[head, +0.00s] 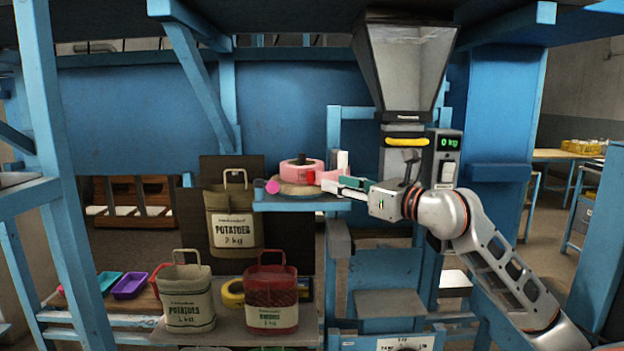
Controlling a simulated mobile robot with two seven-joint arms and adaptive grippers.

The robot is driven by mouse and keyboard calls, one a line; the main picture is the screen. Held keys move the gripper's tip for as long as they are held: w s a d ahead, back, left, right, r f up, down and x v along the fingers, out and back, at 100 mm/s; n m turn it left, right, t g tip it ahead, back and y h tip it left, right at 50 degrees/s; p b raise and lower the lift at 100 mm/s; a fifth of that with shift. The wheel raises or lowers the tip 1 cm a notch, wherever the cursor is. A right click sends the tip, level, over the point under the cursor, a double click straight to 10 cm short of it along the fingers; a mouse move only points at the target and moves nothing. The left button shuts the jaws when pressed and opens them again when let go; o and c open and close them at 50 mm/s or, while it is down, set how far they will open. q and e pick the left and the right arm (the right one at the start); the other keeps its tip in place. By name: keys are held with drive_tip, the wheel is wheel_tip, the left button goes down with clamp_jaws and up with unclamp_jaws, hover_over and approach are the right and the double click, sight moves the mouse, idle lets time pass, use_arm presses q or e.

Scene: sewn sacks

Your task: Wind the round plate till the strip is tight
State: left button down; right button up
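A round tan plate (299,190) lies on the small blue shelf (290,206) in the middle. A pink roll (290,172) with a dark knob (301,159) on top sits over it. A pink piece, possibly the strip (330,177), shows at the right of the roll; I cannot tell whether it is slack or tight. My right gripper (342,187) reaches in from the right, its fingertips beside the plate's right edge. Its small fingers do not show whether they are open or touching anything. My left gripper is not in view.
A hopper (407,70) with a scale display (449,143) stands above my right wrist. Sacks stand below and left: a tall olive one (231,222), a pale one (187,295) and a red one (271,290). A blue post (50,150) stands at the left.

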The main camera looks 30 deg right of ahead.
sight(314, 178)
drive_tip(key=w+p, duration=0.1)
drive_tip(key=w, duration=0.2)
drive_tip(key=w+a+p, duration=0.1)
drive_tip(key=w, duration=0.1)
drive_tip(key=shift+w+a, duration=0.15)
drive_tip(key=shift+w, duration=0.25)
drive_tip(key=shift+w+a, duration=0.15)
drive_tip(key=shift+w, duration=0.55)
clamp_jaws()
